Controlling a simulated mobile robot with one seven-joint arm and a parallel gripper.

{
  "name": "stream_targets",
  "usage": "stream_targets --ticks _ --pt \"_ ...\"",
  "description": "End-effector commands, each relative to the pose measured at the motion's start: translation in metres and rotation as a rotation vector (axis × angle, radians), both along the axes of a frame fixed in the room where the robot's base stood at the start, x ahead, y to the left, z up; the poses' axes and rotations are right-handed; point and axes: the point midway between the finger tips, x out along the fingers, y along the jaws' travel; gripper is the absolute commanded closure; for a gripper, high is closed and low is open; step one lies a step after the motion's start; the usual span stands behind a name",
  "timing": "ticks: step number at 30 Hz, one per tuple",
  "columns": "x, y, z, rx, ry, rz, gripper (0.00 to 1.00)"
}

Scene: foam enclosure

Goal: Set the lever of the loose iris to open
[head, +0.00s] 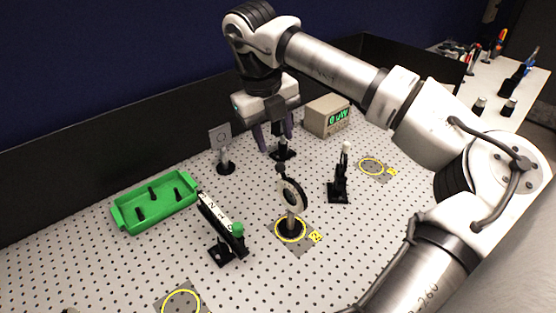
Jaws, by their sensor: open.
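The iris (293,194) is a black ring on a post, upright on a dark round base inside a yellow ring on the table. A small dark knob sticks out at its upper left, which looks like its lever (281,169); I cannot tell its setting. My gripper (275,145) points down behind and above the iris, apart from it. Its two purple fingers are spread with nothing visible between them. A black post-mounted part (283,154) stands behind the fingers and is partly hidden by them.
A green tray (130,220) with black posts lies left. A numbered bar with a green knob (237,229) stands left of the iris, a white-knobbed mount (338,190) right. A square card (221,137) and a meter (327,116) stand behind. The front table is mostly clear.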

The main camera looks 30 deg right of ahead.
Motion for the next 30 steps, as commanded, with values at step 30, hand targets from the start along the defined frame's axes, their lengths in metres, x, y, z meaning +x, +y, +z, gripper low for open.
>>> stream_targets --ticks 30 --pt "-0.001 -0.014 -0.082 0.002 -0.002 0.001 0.79"
